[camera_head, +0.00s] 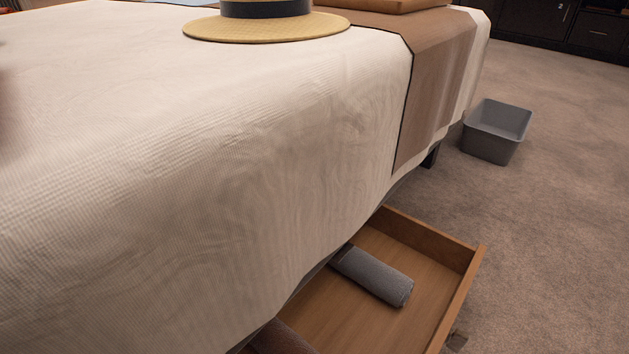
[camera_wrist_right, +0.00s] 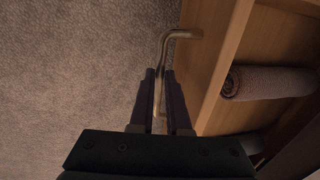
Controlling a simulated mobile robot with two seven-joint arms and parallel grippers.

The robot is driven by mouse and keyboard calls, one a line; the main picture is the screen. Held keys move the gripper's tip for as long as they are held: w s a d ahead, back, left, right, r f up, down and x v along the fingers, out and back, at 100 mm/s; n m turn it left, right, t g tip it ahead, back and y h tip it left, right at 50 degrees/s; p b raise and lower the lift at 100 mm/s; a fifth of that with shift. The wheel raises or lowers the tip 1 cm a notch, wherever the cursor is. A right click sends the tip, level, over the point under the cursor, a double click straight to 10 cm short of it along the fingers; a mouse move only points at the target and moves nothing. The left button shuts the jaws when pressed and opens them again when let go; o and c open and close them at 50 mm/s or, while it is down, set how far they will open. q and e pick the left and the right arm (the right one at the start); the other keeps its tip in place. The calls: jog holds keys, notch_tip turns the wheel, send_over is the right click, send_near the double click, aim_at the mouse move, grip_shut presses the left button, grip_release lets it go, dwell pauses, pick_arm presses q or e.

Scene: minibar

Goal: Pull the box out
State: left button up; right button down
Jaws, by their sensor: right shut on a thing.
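The box is a wooden drawer (camera_head: 468,284) that sticks partly out from under the bed. Its rear part is hidden by the hanging bed cover. Its wooden front also shows in the right wrist view (camera_wrist_right: 225,62), with a curved metal handle (camera_wrist_right: 183,33) on it. My right gripper (camera_wrist_right: 160,76) is shut on the handle, one finger on each side of the bar. My left gripper is not in view.
A grey rolled towel (camera_head: 375,274) lies in the drawer, with a darker reddish item (camera_head: 280,340) nearer. A straw hat (camera_head: 265,27) rests on the bed (camera_head: 210,140). A grey bin (camera_head: 497,131) stands on the carpet. The carpet right of the drawer is clear.

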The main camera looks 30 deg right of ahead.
jog(key=s+d, duration=0.3)
jog(key=s, duration=0.5)
jog(key=shift+s, duration=0.3)
jog(key=shift+d+f, duration=0.1)
jog(key=c, duration=0.9)
grip_release()
jog(key=shift+p, duration=0.3)
jog(key=r+p, duration=0.3)
jog(key=s+r+p, duration=0.1)
jog(key=r+p, duration=0.5)
jog(key=r, duration=0.1)
jog(key=shift+s+d, duration=0.3)
jog(key=shift+s, duration=0.1)
jog(key=shift+f, duration=0.1)
